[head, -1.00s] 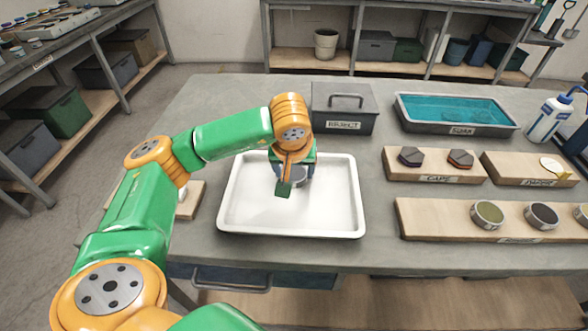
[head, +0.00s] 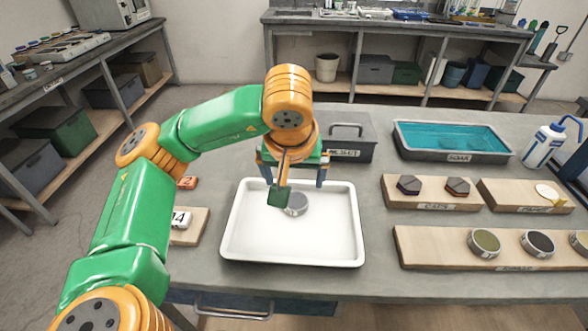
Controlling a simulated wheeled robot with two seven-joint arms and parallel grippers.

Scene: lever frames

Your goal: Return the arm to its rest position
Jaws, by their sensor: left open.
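My left arm (head: 215,122) comes in from the left and reaches over the workbench. My left gripper (head: 294,182) points down above the white tray (head: 240,245). Its two fingers are spread wide with nothing between them. A small round grey tin (head: 297,204) lies in the tray below the gripper, apart from the fingers; part of it is hidden behind a piece of the gripper. My right gripper is not in view.
A lidded grey REJECT box (head: 345,152) stands just behind the gripper. A numbered block (head: 181,219) lies left of the tray.

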